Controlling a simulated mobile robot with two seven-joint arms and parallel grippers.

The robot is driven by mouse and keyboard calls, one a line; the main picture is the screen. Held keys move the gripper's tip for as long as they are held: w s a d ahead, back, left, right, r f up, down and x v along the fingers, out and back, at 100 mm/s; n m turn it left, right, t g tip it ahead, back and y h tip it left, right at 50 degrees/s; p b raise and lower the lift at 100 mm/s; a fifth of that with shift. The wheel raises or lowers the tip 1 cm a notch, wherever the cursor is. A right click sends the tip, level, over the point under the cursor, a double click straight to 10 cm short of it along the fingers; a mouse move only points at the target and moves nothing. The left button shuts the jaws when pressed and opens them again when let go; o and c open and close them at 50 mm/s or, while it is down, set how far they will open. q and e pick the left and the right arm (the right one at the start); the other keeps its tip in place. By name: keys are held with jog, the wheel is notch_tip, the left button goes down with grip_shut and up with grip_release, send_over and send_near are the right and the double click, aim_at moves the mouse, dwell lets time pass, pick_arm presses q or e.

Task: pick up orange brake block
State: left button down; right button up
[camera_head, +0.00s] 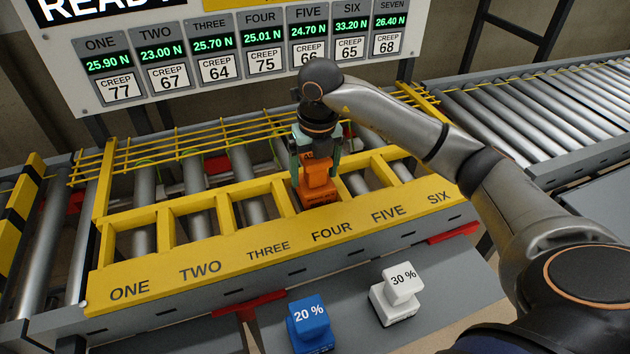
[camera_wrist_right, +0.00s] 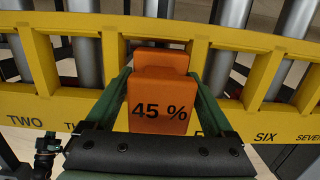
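The orange brake block (camera_head: 318,190), marked 45 %, stands upright in the yellow rack's slot FOUR. My right gripper (camera_head: 316,160) is above it, pointing down, with one green finger on each side of the block's upper part. In the right wrist view the block (camera_wrist_right: 160,108) lies between the two fingers (camera_wrist_right: 158,76). The fingers look open, with thin gaps at the sides; contact is hard to judge. The block's lower part is partly hidden by the rack. My left gripper is not in view.
The yellow rack (camera_head: 195,268) has dividers close beside the block. A blue 20 % block (camera_head: 309,335) and a white 30 % block (camera_head: 396,303) stand on the grey ledge in front. Yellow rails (camera_head: 190,145) run behind, below the display board (camera_head: 120,95).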

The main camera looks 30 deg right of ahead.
grip_shut()
jog(key=shift+r, duration=0.15)
dwell(0.5)
